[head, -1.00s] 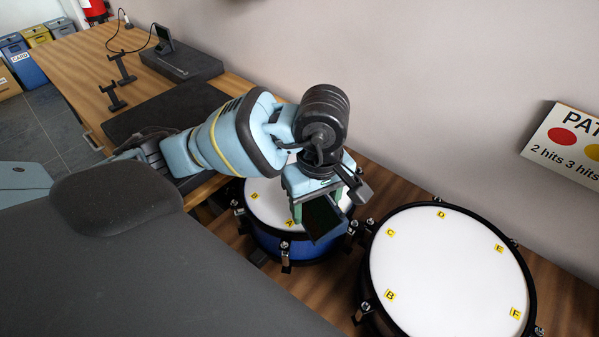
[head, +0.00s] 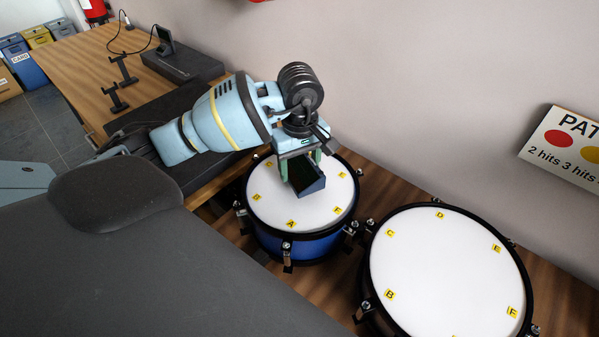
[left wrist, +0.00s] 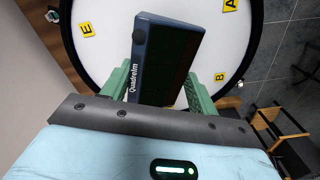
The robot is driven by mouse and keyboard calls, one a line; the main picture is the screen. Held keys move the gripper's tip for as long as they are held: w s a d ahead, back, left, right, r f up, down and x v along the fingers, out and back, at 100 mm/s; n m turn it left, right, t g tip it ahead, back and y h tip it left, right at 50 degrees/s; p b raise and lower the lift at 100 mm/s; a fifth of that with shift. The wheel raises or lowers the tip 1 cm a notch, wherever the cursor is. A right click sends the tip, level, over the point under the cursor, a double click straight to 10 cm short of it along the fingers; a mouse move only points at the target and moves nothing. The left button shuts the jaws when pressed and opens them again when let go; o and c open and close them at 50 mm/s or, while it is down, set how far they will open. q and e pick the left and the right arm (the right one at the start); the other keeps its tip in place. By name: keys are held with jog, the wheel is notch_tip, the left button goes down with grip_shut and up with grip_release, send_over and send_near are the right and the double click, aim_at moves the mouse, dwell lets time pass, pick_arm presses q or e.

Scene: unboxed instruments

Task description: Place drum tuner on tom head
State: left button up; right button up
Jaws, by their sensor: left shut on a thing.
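The drum tuner (head: 308,176) is a dark blue box with a dark screen and the word "Quadrelm" on its edge. It also shows in the left wrist view (left wrist: 165,62). My left gripper (head: 299,163), with green fingers, is shut on it. The tuner is over the white head of the blue tom (head: 265,206), near its middle. I cannot tell whether it touches the head. Yellow letter labels ring the head. The left wrist view shows the same head (left wrist: 110,65) behind the tuner. My right gripper is not in view.
A larger drum (head: 450,270) with a white head stands to the right. A sign (head: 566,147) is on the wall. A wooden table (head: 85,62) with small stands and a dark case (head: 190,70) is at the upper left.

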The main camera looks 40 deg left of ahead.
aim_at(300, 167)
pick_arm(q)
jog(key=shift+f, duration=1.35)
jog(key=shift+f, duration=0.1)
jog(key=shift+f, duration=0.15)
jog(key=o, duration=1)
jog(key=shift+o, duration=0.2)
notch_tip(300, 167, up, 12)
jog(key=shift+r, duration=0.25)
